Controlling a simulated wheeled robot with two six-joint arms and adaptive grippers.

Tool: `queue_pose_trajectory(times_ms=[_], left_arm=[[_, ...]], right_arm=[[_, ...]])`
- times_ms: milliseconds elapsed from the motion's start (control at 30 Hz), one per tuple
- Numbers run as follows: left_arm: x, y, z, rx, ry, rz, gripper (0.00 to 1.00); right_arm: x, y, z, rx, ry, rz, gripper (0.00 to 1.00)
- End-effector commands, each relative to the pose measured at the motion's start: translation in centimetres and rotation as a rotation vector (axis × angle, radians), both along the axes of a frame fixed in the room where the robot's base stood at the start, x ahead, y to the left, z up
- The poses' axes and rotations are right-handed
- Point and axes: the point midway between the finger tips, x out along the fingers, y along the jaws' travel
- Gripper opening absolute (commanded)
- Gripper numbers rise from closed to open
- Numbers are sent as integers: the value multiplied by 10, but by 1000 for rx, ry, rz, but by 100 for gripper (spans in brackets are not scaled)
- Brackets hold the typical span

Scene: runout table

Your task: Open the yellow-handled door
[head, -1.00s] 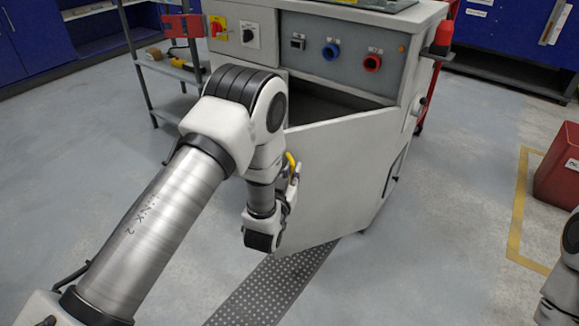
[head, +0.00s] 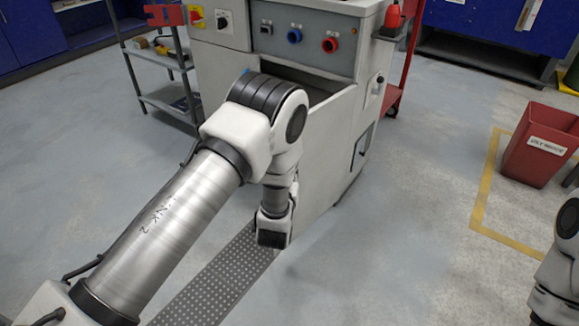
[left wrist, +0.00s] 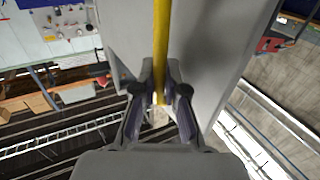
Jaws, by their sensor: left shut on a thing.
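The door (head: 322,160) is a light grey panel on the front of the machine cabinet, standing ajar with a dark gap behind its top edge. In the left wrist view the door (left wrist: 212,50) fills the upper middle. Its yellow handle (left wrist: 161,45) is a straight bar that runs down between the fingers of my left gripper (left wrist: 159,95), which is shut on it. In the head view my left arm hides the handle and the gripper's fingers. Part of my right arm shows at the right edge; its gripper is out of view.
The machine cabinet (head: 357,50) has blue and red sockets above the door. A grey shelf trolley (head: 150,62) stands left of it. A red bin (head: 538,150) stands at the right by yellow floor tape (head: 487,185). The floor between cabinet and bin is clear.

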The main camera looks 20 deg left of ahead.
Motion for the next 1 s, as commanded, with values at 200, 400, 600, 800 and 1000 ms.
queue_pose_trajectory(times_ms=[200,400,600,800,1000], left_arm=[[1,-1,1,0,-2,-2,25],[1,0,0,0,-2,-2,37],[-3,-1,0,0,0,-2,37],[-36,-10,-1,2,5,-5,37],[-86,-22,-1,3,3,-6,37]], right_arm=[[0,0,0,0,0,0,94],[0,0,0,0,0,0,94],[0,0,0,0,0,0,94],[0,0,0,0,0,0,94],[0,0,0,0,0,0,94]])
